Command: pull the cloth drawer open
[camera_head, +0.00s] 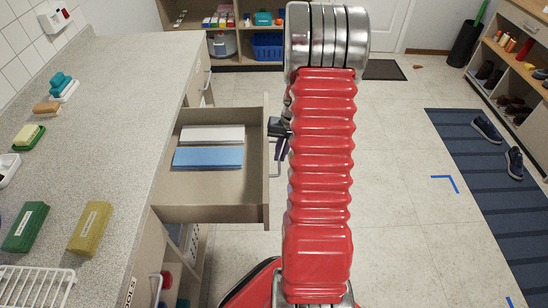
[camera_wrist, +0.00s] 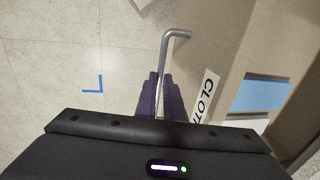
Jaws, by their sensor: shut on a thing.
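The cloth drawer (camera_head: 210,212) is pulled out from under the counter on the left in the head view. A blue cloth (camera_head: 208,157) and a white cloth (camera_head: 212,134) lie inside it. In the wrist view, the drawer front carries a label (camera_wrist: 207,92) that reads "CLOT", the rest hidden. A metal bar handle (camera_wrist: 166,50) stands off this front. My gripper (camera_wrist: 160,88) is shut on the handle, its dark fingers on either side of the bar. In the head view my gripper (camera_head: 281,138) is partly hidden behind my red arm.
The speckled counter (camera_head: 120,90) bears sponges and a wire rack (camera_head: 35,285). Shelves with a blue basket (camera_head: 267,46) stand at the back. Open floor (camera_head: 400,190) lies right of my arm, then a dark blue striped mat (camera_head: 490,190) with shoes and a shoe shelf (camera_head: 505,60).

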